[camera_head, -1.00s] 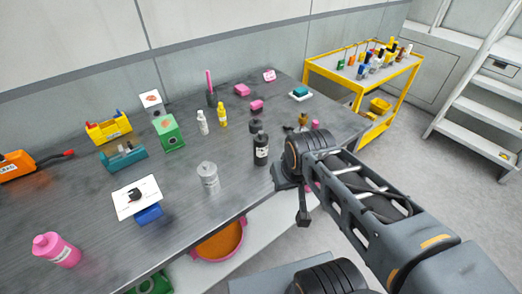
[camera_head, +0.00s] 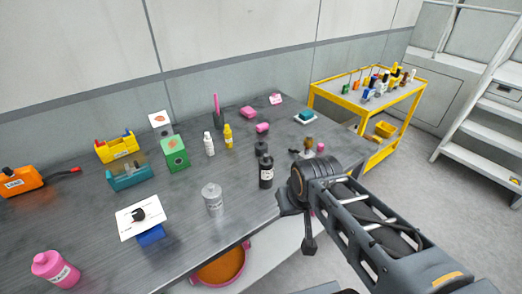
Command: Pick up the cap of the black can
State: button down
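A black bottle-like can (camera_head: 266,172) with a white label stands upright on the grey workbench (camera_head: 85,228), left of my arm. A shorter dark container (camera_head: 261,148) stands just behind it. A small round black piece, possibly a cap (camera_head: 138,214), lies on a white printed card (camera_head: 128,228) on top of a blue block (camera_head: 151,236). I cannot tell whether it belongs to the black can. My gripper (camera_head: 309,242) hangs by the bench's front edge, right of the black can and apart from it. Its fingers are dark and partly hidden by my arm.
A silver can (camera_head: 213,198) stands left of the black can. White (camera_head: 209,145) and yellow (camera_head: 228,137) bottles stand behind. A pink bottle (camera_head: 54,269) is at front left. An orange tub (camera_head: 221,268) sits below the bench edge. A yellow cart (camera_head: 370,92) stands at right.

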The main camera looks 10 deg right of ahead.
aim_at(261, 148)
jog(key=u, duration=2.8)
jog(key=k, duration=1.45)
jog(key=z, duration=1.65)
jog(key=i, duration=1)
